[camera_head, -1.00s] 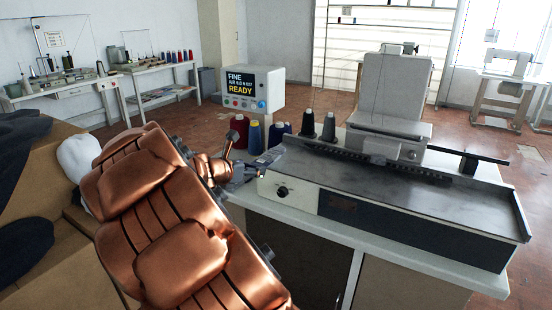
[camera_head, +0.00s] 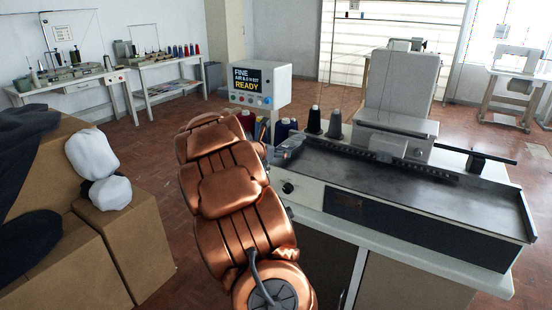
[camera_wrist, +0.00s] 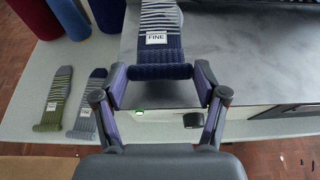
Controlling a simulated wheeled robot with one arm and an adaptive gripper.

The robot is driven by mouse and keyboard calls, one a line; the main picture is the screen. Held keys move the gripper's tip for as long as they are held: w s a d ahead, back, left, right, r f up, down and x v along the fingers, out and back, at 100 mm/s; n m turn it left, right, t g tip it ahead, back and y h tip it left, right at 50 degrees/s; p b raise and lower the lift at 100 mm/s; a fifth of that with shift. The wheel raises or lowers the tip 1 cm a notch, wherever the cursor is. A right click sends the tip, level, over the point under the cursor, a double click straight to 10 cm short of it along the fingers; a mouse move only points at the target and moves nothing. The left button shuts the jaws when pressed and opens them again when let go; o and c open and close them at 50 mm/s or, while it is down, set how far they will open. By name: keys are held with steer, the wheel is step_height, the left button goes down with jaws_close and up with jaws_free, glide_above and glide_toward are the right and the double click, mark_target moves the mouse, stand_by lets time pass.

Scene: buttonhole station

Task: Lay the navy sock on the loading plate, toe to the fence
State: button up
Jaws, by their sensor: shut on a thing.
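A navy sock with pale stripes and a white FINE tag (camera_wrist: 158,55) hangs from my gripper (camera_wrist: 161,78) in the wrist view. The fingers are shut on its ribbed cuff, and the sock runs away from me, past the picture's top edge. Its toe is out of view. The grey metal plate (camera_wrist: 245,60) lies beneath and beyond it; whether the sock touches it I cannot tell. In the head view the long plate (camera_head: 420,190) tops the machine, with a dark rail, perhaps the fence (camera_head: 350,153), along its back. My copper arm mostly hides the gripper there.
Olive (camera_wrist: 54,103) and grey (camera_wrist: 86,105) striped socks lie on the bench left of the plate, beside thread cones (camera_wrist: 32,18). A display (camera_head: 260,83) reads FINE and READY. Cardboard boxes (camera_head: 125,245) with white bundles (camera_head: 92,153) stand left.

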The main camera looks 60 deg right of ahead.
steer(key=shift+a+f, duration=0.1)
steer(key=shift+f, duration=1.2)
steer(key=shift+f, duration=0.15)
steer(key=o, duration=0.9)
steer(key=shift+o, duration=0.2)
steer(key=shift+r, duration=0.25)
steer(key=v, duration=1.2)
